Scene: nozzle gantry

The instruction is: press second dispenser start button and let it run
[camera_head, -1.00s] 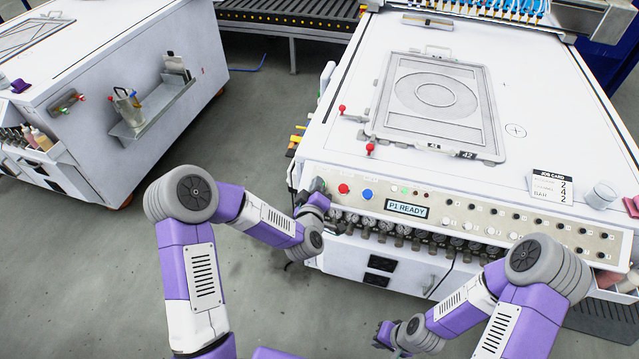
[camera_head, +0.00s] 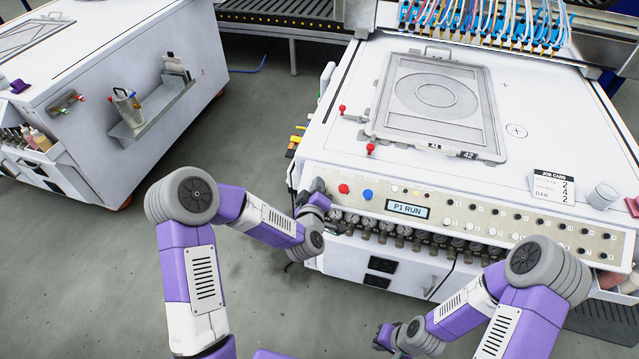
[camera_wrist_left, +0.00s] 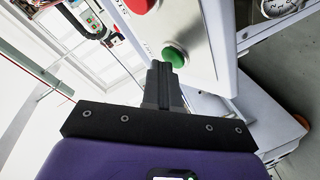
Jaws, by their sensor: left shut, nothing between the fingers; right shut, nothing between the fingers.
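The control panel (camera_head: 470,215) runs along the front edge of the white machine. Its display (camera_head: 408,209) reads "P1 RUN". A red button (camera_head: 344,188) and a blue button (camera_head: 368,194) sit left of the display. In the left wrist view a green button (camera_wrist_left: 174,57) sits beside a red button (camera_wrist_left: 140,5). My left gripper (camera_head: 318,186) is shut and empty at the panel's left end; its fingertips (camera_wrist_left: 162,68) overlap the green button's edge, and contact is unclear. The green button is hidden in the head view. My right gripper (camera_head: 380,337) is shut, low and away from the panel.
A gantry with many hoses and nozzles (camera_head: 480,30) spans the table's back. A framed plate (camera_head: 437,100) lies on the table. A job card (camera_head: 553,187) shows 2, 4, 2. Gauges (camera_head: 420,237) line the panel's underside. A white cabinet (camera_head: 110,80) stands left across open floor.

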